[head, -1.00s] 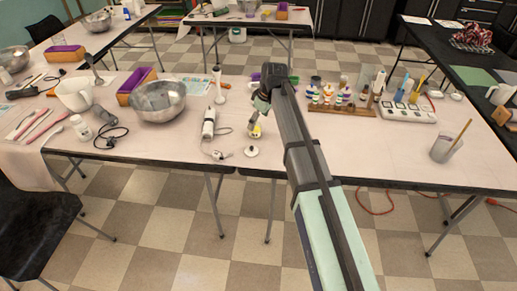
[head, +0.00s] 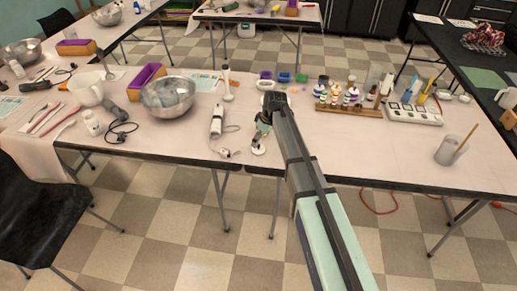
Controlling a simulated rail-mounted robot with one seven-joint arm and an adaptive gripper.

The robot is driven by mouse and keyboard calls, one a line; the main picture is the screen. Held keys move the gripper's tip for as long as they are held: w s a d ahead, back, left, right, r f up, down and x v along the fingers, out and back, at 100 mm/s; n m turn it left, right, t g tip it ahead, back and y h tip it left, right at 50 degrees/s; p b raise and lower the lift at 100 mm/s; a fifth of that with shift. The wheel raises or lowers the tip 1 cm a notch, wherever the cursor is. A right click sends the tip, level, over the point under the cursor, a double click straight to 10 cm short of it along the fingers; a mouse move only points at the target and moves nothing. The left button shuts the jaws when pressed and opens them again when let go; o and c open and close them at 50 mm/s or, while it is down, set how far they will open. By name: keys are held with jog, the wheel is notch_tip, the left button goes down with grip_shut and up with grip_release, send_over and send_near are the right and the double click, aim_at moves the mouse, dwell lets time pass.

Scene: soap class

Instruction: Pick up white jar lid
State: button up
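The white jar lid (head: 258,151) lies near the front edge of the middle table, partly hidden by my gripper. My gripper (head: 259,141) points down right over the lid, at or very close to it. Its fingers are small and blurred here, so I cannot tell whether they are open or shut, or whether they touch the lid. My arm comes in from the lower right and hides part of the table behind the gripper.
A white hand blender (head: 217,121) and its small attachment (head: 224,153) lie left of my gripper. A metal bowl (head: 168,97) stands farther left. A wooden rack of bottles (head: 349,107) and a white hotplate (head: 414,114) stand right. The table front right of my arm is mostly clear.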

aim_at(259, 145)
jog(key=shift+s+p+x, duration=0.2)
jog(key=shift+p+x, duration=0.9)
jog(key=shift+x, duration=1.5)
jog(key=shift+d, duration=0.2)
jog(key=c, duration=0.9)
